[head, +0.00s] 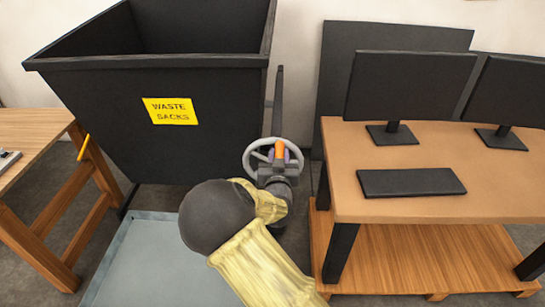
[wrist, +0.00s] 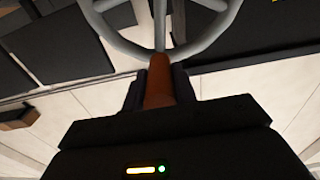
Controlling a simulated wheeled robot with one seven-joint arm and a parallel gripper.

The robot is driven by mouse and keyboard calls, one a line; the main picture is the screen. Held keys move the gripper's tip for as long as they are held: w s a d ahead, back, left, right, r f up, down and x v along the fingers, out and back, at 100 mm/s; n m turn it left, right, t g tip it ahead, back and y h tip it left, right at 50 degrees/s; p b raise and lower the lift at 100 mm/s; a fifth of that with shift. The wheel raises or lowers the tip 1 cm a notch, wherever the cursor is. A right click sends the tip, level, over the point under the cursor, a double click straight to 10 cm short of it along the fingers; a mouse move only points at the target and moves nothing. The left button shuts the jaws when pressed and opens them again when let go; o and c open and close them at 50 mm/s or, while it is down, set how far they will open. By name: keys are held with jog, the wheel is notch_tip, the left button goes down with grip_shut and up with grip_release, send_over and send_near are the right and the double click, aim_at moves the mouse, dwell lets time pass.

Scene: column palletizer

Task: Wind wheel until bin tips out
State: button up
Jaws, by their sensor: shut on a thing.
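The grey wheel (head: 262,166) with spokes is mounted beside the bin's right side. It fills the top of the wrist view (wrist: 160,45). An orange handle (head: 280,149) stands on the wheel and also shows in the wrist view (wrist: 158,85). My gripper (head: 277,158) is shut on the orange handle, with one dark finger on each side of it. The black bin (head: 190,135) carries a yellow "WASTE SACKS" label (head: 170,111). The bin looks upright or nearly so; its exact tilt I cannot tell. Its inside bottom is hidden.
A grey tray (head: 150,265) lies on the floor below the bin. A desk (head: 440,205) with two monitors and a keyboard (head: 411,182) stands close on the right, over a wooden pallet (head: 430,270). A wooden table (head: 35,140) stands on the left.

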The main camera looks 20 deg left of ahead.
jog(key=shift+w+d+f, duration=0.1)
jog(key=shift+w+d, duration=0.05)
jog(key=shift+d, duration=0.3)
jog(key=shift+a, duration=0.1)
jog(key=shift+d+f+b, duration=0.55)
jog(key=shift+d+b, duration=0.1)
jog(key=shift+w+d+f, duration=0.15)
jog(key=shift+w+d, duration=0.05)
jog(key=shift+d, duration=0.25)
